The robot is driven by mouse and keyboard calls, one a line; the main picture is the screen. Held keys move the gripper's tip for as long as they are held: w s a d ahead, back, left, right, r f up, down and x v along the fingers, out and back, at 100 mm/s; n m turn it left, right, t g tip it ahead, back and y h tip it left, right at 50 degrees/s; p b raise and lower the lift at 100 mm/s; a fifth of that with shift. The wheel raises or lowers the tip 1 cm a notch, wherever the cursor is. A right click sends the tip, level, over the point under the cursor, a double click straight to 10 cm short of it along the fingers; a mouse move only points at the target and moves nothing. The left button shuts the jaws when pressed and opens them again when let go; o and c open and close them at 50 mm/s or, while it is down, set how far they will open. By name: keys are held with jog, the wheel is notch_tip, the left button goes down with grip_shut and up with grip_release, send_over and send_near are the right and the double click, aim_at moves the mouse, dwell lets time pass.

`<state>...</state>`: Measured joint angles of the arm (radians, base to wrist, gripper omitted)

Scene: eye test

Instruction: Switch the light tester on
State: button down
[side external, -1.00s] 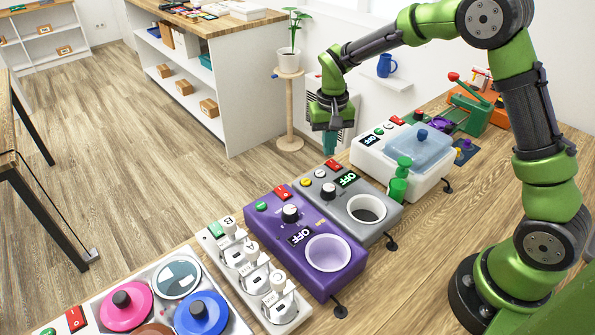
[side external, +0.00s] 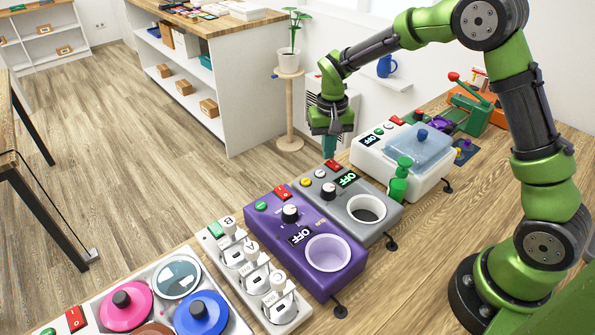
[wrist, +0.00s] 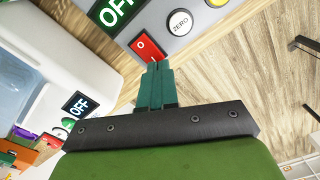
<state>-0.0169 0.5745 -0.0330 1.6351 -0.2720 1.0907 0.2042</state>
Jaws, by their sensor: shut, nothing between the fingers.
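A grey box (side external: 320,196) with a dark round well (side external: 366,208), yellow and white buttons and a knob stands mid-bench; its display (side external: 347,179) reads OFF. I take it as the light tester, though no name is legible. My gripper (side external: 329,155) points down, shut and empty, just above the switch. In the wrist view my teal fingertips (wrist: 159,66) overlap the switch's near edge; I cannot tell whether they touch it.
A purple box (side external: 275,230) reading OFF stands to the left, and a white box (side external: 375,145) with a blue lid (side external: 420,148), also OFF, to the right.

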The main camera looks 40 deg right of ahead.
aim_at(328, 162)
jog(key=shift+f, duration=0.4)
jog(key=shift+r, duration=0.1)
notch_tip(328, 162, up, 7)
dwell(0.8)
jog(key=s+a+r+n+t+y, duration=0.1)
jog(key=s+r+t, duration=0.2)
jog(key=s, duration=0.8)
jog(key=s+a+r+n+t+y, duration=0.1)
jog(key=s+r+t, duration=0.3)
jog(key=s+r, duration=0.4)
jog(key=s+a, duration=0.1)
jog(key=s, duration=0.2)
jog(key=shift+a, duration=0.3)
